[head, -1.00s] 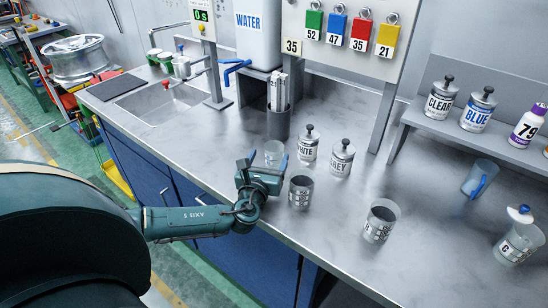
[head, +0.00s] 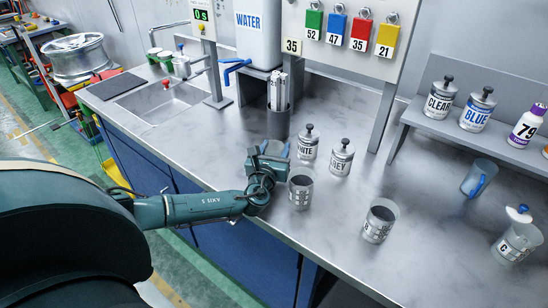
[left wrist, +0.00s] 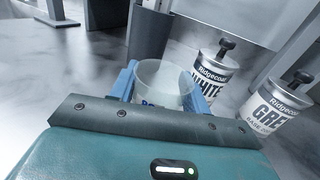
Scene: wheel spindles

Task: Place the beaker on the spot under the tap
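The clear beaker stands on the steel counter; in the left wrist view the beaker (left wrist: 162,80) is between the two blue fingers of my left gripper (left wrist: 160,88). In the head view my left gripper (head: 273,152) hides nearly all of it. The fingers are apart on either side of the beaker, with no clear sign that they press on it. The blue tap (head: 236,67) comes off the white water tank (head: 258,40) at the back. I cannot make out a marked spot under it. My right gripper is not in view.
White and grey labelled tins (head: 341,157) stand just right of the beaker, and a dark holder (head: 279,122) stands behind it. Two labelled cups (head: 301,188) and (head: 380,221) are to the right. The sink (head: 160,105) is at the left. Counter left of my gripper is clear.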

